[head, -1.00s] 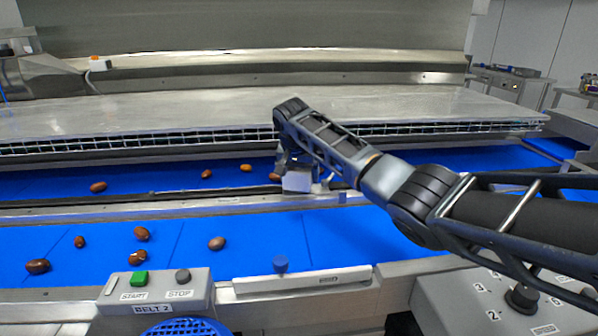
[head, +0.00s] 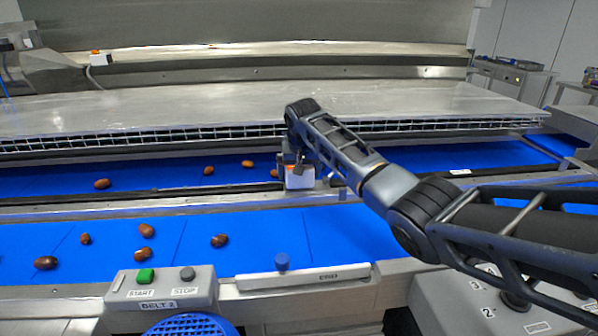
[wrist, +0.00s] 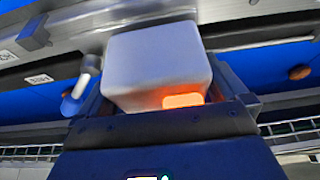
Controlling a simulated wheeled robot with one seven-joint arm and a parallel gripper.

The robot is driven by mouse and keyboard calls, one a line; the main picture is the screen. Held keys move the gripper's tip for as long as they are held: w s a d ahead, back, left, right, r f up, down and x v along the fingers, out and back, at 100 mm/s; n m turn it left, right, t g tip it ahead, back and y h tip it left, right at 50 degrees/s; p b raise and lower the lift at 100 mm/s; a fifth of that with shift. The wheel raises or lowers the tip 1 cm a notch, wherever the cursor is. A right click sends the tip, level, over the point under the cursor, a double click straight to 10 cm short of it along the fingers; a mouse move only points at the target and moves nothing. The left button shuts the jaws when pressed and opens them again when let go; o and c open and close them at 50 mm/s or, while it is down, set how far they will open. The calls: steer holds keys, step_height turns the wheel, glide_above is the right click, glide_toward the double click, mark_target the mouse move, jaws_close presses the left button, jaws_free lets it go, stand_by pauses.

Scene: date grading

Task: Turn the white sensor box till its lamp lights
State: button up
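The white sensor box (head: 299,179) sits on the metal rail between the two blue belts in the head view. In the wrist view the box (wrist: 155,62) is large, with a bright orange lamp (wrist: 183,99) glowing on its lower edge. My gripper (wrist: 158,85) has a dark finger on each side of the box and appears shut on it. In the head view my gripper (head: 296,160) is small and partly hidden by my arm, with a touch of orange at the box's upper edge.
Several brown dates lie on the near belt (head: 345,235) and far belt (head: 60,187). A long steel cover (head: 190,108) overhangs the far belt. A START/STOP panel (head: 165,291) stands at the front, a knob panel (head: 470,300) at front right. Another small white box (head: 101,59) is at back left.

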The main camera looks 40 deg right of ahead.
steer(key=shift+r, duration=0.1)
steer(key=shift+b+v, duration=0.4)
steer(key=shift+v, duration=3.4)
